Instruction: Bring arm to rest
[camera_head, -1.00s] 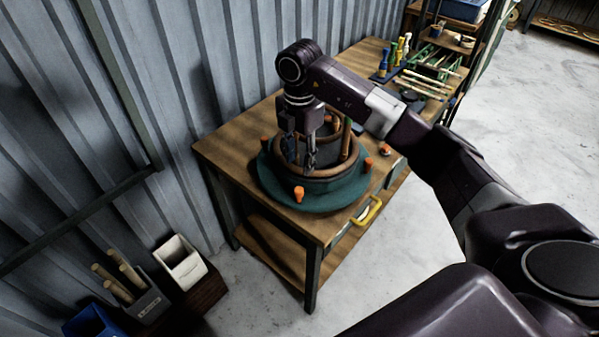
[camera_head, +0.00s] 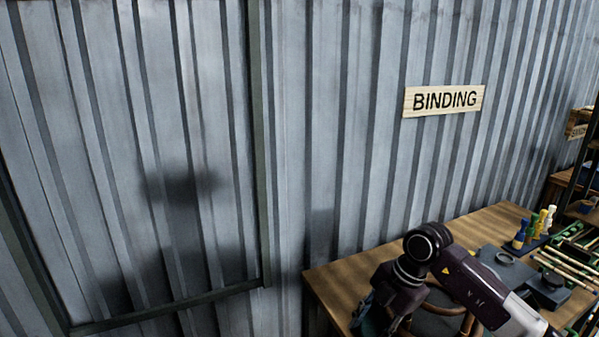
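My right arm comes in from the lower right in the head view. Its gripper (camera_head: 368,316) hangs at the bottom edge of the picture, over the wooden workbench (camera_head: 335,278), and its fingertips are too cut off and dark to show whether they are open or shut. Part of a brown rattan ring (camera_head: 436,325) shows below the arm, partly hidden by it and cut by the bottom edge. I cannot tell whether the gripper touches it. My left gripper is not in view.
A corrugated metal wall (camera_head: 330,130) with a "BINDING" sign (camera_head: 444,101) stands behind the bench. Dark blocks (camera_head: 546,288), several small coloured bottles (camera_head: 535,228) and rattan sticks (camera_head: 570,268) are on the right. A dark shelf frame (camera_head: 590,190) stands at the far right.

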